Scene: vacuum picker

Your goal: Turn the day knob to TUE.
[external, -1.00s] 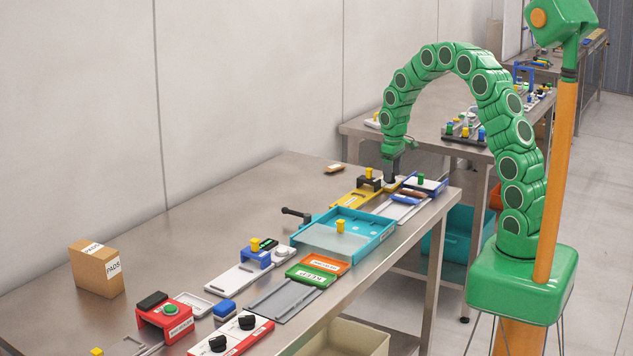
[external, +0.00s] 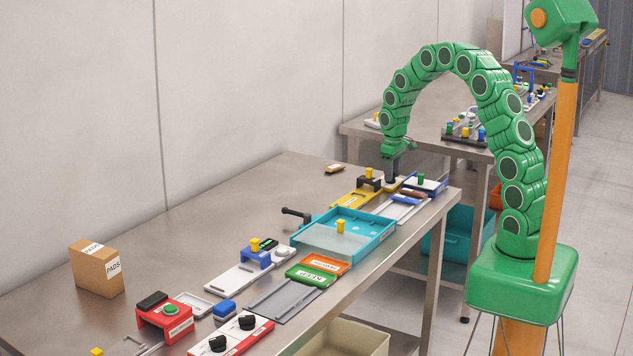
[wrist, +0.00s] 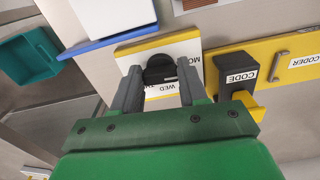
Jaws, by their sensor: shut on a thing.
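The day knob (wrist: 160,70) is black and sits on a white panel (wrist: 187,47) with a yellow edge. Printed labels show beside it: WED is readable at the near side, and the start of MON, "MO", at the right. Another label is partly covered. My gripper (wrist: 158,84) has one finger on each side of the knob and is shut on it. No pointer mark on the knob is clear, so its setting cannot be told. In the external view my gripper (external: 392,171) points down at the far end of the table, and the knob is hidden there.
A blue-edged white fixture (wrist: 112,20) is close on the other side. A teal tray (external: 325,238) lies nearer on the table (external: 190,255).

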